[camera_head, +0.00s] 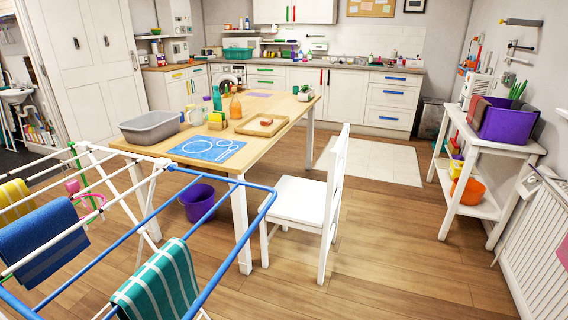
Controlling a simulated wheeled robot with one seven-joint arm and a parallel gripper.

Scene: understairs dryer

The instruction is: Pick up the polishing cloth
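I cannot tell for certain which item is the polishing cloth. Several cloths hang on the drying rack (270,205) in the near left: a teal striped cloth (158,285), a dark blue cloth (42,240) and a yellow striped one (14,200). On the wooden table (215,150) lie a blue mat (207,150) with white outlines, a small yellow item (216,117) and a small reddish item (266,122) in a wooden tray (262,132). The yellow and reddish items are too small to identify. My gripper is not in view.
A grey basin (150,127) and several bottles stand on the table. A white chair (305,203) is at its right side, and a purple bucket (198,203) is beneath it. A white shelf unit (488,145) stands at the right wall. The wooden floor between chair and shelf is clear.

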